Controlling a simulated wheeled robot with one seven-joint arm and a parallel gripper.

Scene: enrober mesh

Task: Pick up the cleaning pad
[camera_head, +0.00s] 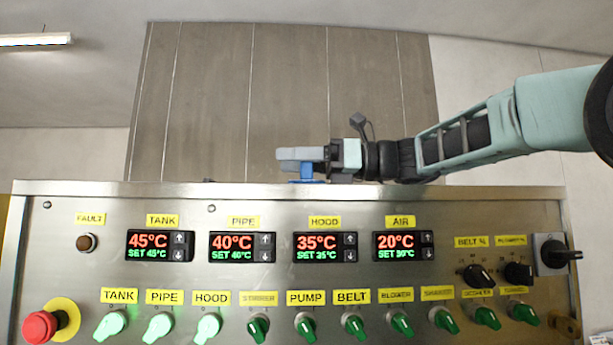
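My gripper (300,158) is at the upper middle of the view, just above the top edge of the control panel. It points left, and its grey fingers are seen from the side, so the gap between them does not show. A small blue thing (306,172) is directly below the fingers, partly hidden by them and by the panel edge. It may be the cleaning pad, but too little shows to be sure. I cannot tell whether the fingers hold it.
A steel control panel (70,270) fills the lower half, with displays, green knobs and a red stop button (40,326). Its top edge hides what lies behind it. A brown panelled wall (210,100) stands behind. The air left of my gripper is clear.

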